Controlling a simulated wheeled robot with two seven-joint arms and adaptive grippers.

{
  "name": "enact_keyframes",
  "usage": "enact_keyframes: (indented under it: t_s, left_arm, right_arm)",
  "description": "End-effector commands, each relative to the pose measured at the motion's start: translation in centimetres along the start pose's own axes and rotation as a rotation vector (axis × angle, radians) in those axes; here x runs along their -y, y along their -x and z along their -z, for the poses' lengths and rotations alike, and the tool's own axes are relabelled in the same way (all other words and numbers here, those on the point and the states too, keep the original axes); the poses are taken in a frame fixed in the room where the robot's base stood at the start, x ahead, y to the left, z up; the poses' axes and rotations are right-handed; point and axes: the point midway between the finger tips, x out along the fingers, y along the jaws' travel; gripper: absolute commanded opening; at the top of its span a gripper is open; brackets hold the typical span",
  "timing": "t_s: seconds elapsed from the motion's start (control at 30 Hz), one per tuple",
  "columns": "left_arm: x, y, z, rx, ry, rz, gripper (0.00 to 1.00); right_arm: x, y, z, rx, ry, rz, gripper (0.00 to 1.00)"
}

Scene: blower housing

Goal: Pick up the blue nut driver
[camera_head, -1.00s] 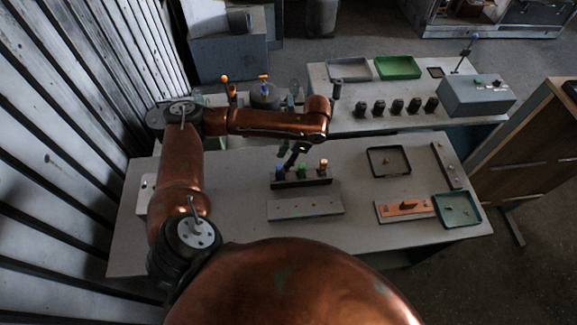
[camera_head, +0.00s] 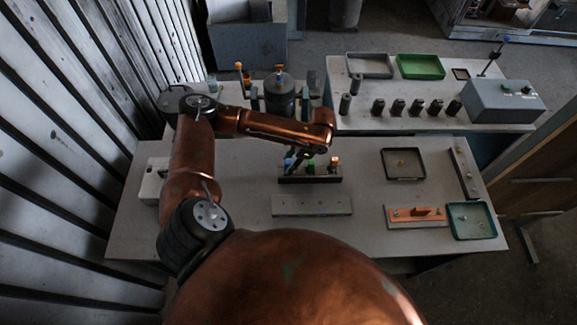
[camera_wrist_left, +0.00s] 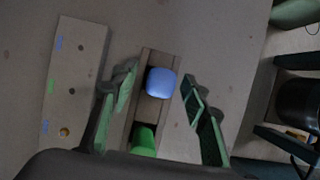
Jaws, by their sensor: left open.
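The blue nut driver (camera_wrist_left: 161,82) stands in a dark rack (camera_head: 310,180), its rounded blue cap seen from above in the left wrist view. In the head view the blue driver (camera_head: 289,163) is partly covered by my left gripper (camera_head: 299,159). The left gripper (camera_wrist_left: 159,79) is open. In the wrist view its fingers appear on either side of the blue cap, with gaps showing; their height relative to the cap is unclear. A green driver (camera_head: 311,168) and an orange one (camera_head: 335,161) stand in the same rack. My right gripper is not in view.
A grey plate with holes (camera_head: 312,206) lies in front of the rack. A black tray (camera_head: 385,166), an orange part (camera_head: 417,213) and a teal tray (camera_head: 491,234) are to the right. A dark cylinder (camera_head: 279,97) stands behind.

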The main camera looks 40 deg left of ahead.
Motion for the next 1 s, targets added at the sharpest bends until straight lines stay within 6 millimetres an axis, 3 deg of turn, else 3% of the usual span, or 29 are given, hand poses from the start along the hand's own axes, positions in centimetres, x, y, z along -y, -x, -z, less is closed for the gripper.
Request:
enact_keyframes:
  t_s: [0.33, 0.9, 1.0]
  left_arm:
    - [-0.04, -0.95, 0.01, 0.000, -0.001, 0.000, 0.42]
    - [-0.04, -0.91, 0.02, 0.000, -0.001, 0.000, 0.03]
    - [-0.03, -0.91, 0.01, 0.000, -0.001, 0.000, 0.00]
  right_arm:
    - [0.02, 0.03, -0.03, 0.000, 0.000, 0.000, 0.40]
    - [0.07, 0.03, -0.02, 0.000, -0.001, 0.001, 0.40]
    - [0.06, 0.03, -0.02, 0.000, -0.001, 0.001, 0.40]
